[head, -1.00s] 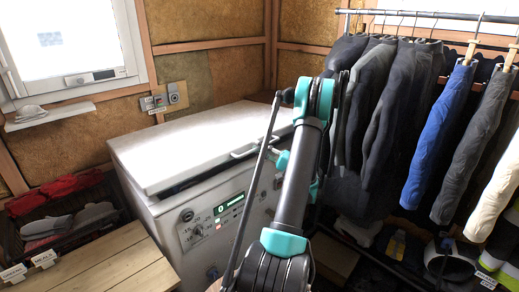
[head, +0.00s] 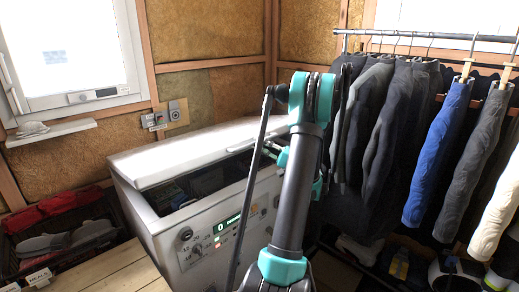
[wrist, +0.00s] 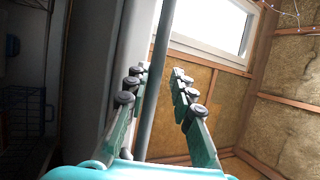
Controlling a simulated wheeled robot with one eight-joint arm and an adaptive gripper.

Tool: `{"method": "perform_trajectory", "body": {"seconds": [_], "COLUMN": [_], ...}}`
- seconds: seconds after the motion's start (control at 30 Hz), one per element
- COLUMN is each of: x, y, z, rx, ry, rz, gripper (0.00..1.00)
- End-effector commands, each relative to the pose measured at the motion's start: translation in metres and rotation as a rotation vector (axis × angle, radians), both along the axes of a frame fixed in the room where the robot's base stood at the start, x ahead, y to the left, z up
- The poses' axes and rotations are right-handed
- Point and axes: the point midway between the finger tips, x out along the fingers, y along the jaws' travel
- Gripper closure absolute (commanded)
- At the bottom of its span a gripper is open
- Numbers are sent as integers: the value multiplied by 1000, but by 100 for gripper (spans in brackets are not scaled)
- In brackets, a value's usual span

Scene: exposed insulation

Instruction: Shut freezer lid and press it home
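The white chest freezer (head: 165,225) stands left of my arm in the head view. Its white lid (head: 200,151) is partly raised, with a dark gap along the front that shows stored packages. My gripper (wrist: 159,70) is at the lid's front right side, mostly hidden behind my arm in the head view. Contact with the left finger cannot be told.
Hanging jackets and trousers (head: 440,150) fill the right side. A wooden bench (head: 105,270) and a dark crate of red and grey clothing (head: 65,235) are at the left. A wall shelf (head: 50,132) and a socket panel (head: 165,117) are behind the freezer.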

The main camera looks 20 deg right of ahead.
Motion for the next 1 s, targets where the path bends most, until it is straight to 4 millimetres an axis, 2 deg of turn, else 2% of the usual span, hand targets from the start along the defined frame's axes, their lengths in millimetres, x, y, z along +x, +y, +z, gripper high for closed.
{"method": "perform_trajectory", "body": {"seconds": [0.33,1.0], "x": [-2,-25], "y": [-3,-27], "z": [-2,-28], "rx": [0,0], "ry": [0,-1], "rz": [-1,-1], "gripper": [78,78]}}
